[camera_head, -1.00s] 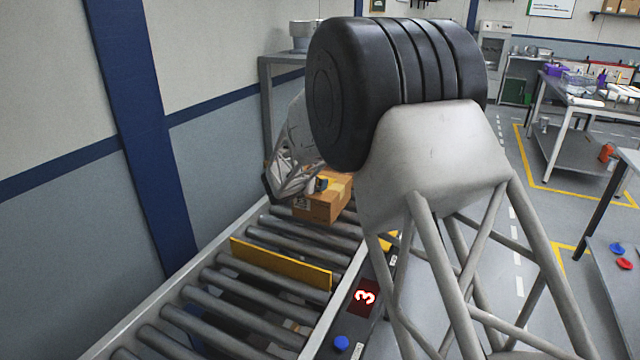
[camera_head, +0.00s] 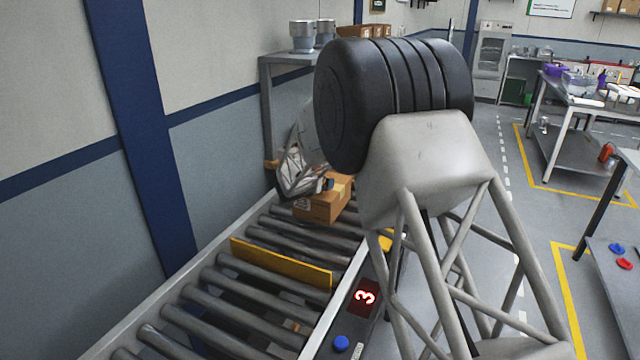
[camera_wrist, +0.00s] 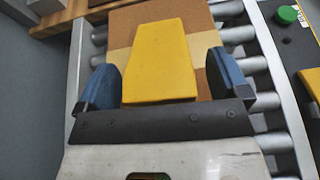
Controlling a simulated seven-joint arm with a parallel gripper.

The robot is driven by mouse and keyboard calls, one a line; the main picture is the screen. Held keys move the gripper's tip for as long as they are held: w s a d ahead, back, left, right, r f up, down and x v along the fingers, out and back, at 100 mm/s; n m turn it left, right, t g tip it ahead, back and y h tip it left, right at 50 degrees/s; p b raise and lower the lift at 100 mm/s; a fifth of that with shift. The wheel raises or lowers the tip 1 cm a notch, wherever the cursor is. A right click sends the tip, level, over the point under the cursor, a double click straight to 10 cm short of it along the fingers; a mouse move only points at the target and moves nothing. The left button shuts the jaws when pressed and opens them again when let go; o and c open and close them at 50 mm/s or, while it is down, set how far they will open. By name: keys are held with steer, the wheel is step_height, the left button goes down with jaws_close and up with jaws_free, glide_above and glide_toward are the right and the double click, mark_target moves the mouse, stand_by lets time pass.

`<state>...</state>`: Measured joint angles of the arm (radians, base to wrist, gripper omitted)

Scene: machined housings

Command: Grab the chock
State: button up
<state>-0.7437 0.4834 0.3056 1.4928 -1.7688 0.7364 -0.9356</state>
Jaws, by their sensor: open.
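A yellow wedge-like block, which I take to be the chock (camera_wrist: 160,62), lies on top of a cardboard box (camera_wrist: 205,22) in the wrist view. My gripper (camera_wrist: 166,78) is open, with one blue-padded finger on each side of the chock. Gaps show between the chock and both fingers. The near end of the chock lies close to the dark gripper bar; I cannot tell whether they touch. In the head view my gripper (camera_head: 322,184) is just above the cardboard box (camera_head: 322,206). The chock is not clearly told apart there.
The box stands on a roller conveyor (camera_head: 265,305). A yellow barrier (camera_head: 280,265) crosses the rollers nearer the camera. The side rail carries a red "3" display (camera_head: 365,297) and a blue button (camera_head: 341,342). A metal stand (camera_head: 275,110) with metal pots is behind my gripper.

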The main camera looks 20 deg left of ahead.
steer(key=shift+w+f, duration=0.2)
steer(key=shift+w, duration=0.45)
steer(key=c, duration=1.1)
